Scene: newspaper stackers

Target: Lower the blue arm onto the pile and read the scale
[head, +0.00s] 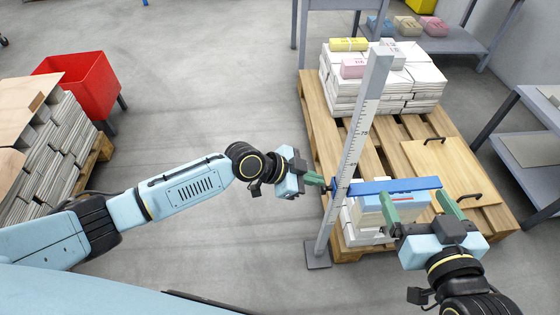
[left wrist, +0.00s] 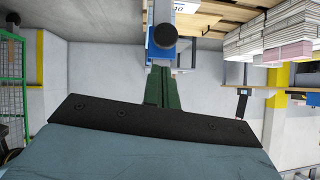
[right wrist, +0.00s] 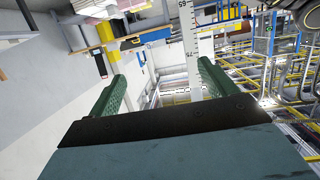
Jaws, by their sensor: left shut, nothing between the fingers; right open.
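The blue arm (head: 412,184) sticks out to the right from the upright measuring post (head: 362,120), over the front pile (head: 360,232) of papers on the pallet. Whether it touches the pile top is hard to tell. My left gripper (head: 329,186) is shut and empty, its tips at the post's left side by the arm's slider. In the left wrist view the tips are close to a dark knob (left wrist: 165,36) on the blue slider. My right gripper (head: 417,201) is open and empty, in front of the blue arm and partly hiding the pile. The right wrist view shows post marks (right wrist: 190,45).
The wooden pallet (head: 405,152) holds a taller white stack (head: 415,85) at the back and a wooden board (head: 450,165) with dark handles. A red bin (head: 85,80) and paper stacks stand left. Grey shelves (head: 535,150) stand right. Floor left of the post is clear.

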